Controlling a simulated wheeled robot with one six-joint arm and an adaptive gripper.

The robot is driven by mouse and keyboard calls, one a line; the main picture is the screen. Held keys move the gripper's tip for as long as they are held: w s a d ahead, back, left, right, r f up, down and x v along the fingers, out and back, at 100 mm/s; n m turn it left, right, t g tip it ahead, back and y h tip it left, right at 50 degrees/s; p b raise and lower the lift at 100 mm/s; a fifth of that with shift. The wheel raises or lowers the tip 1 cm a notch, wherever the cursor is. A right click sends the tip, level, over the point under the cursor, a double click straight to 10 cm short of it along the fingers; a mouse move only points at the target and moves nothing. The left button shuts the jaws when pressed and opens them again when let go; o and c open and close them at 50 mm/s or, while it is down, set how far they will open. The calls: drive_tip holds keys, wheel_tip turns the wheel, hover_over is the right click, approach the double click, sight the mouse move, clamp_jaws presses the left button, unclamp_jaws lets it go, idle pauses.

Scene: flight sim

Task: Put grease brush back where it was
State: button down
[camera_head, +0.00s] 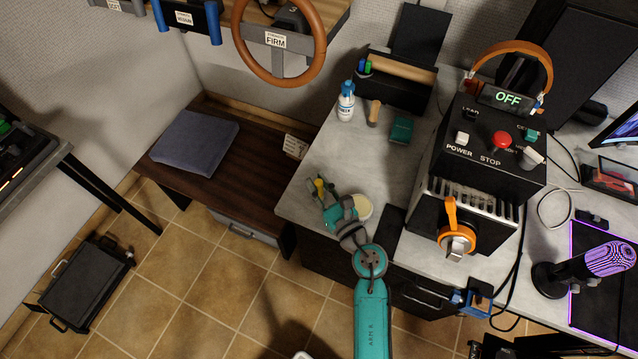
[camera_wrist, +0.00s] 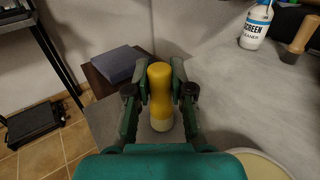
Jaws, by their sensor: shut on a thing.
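The grease brush (camera_wrist: 160,85) has a yellow handle and a pale lower end, and stands roughly upright between my fingers in the wrist view. My gripper (camera_wrist: 158,92) is shut on its handle. In the head view the yellow handle top (camera_head: 319,184) shows between the fingers of my gripper (camera_head: 322,192), over the left front part of the grey worktop (camera_head: 305,190). I cannot tell whether the brush's lower end touches the worktop. A round pale tin (camera_head: 363,206) sits just right of my gripper, and its rim shows at the wrist view's lower right (camera_wrist: 262,163).
A screen cleaner bottle (camera_head: 346,101), a wooden-handled brush (camera_head: 374,112) and a small teal box (camera_head: 401,130) stand farther back. A black control box (camera_head: 480,150) stands to the right. A dark wooden bench (camera_head: 245,165) lies left. The worktop behind my gripper is clear.

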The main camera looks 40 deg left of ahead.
drive_tip(key=c, duration=1)
unclamp_jaws()
drive_tip(key=shift+f, duration=0.1)
drive_tip(key=shift+d, duration=0.2)
drive_tip(key=v, duration=1.1)
drive_tip(key=shift+s+d, duration=0.15)
drive_tip(key=shift+d, duration=0.15)
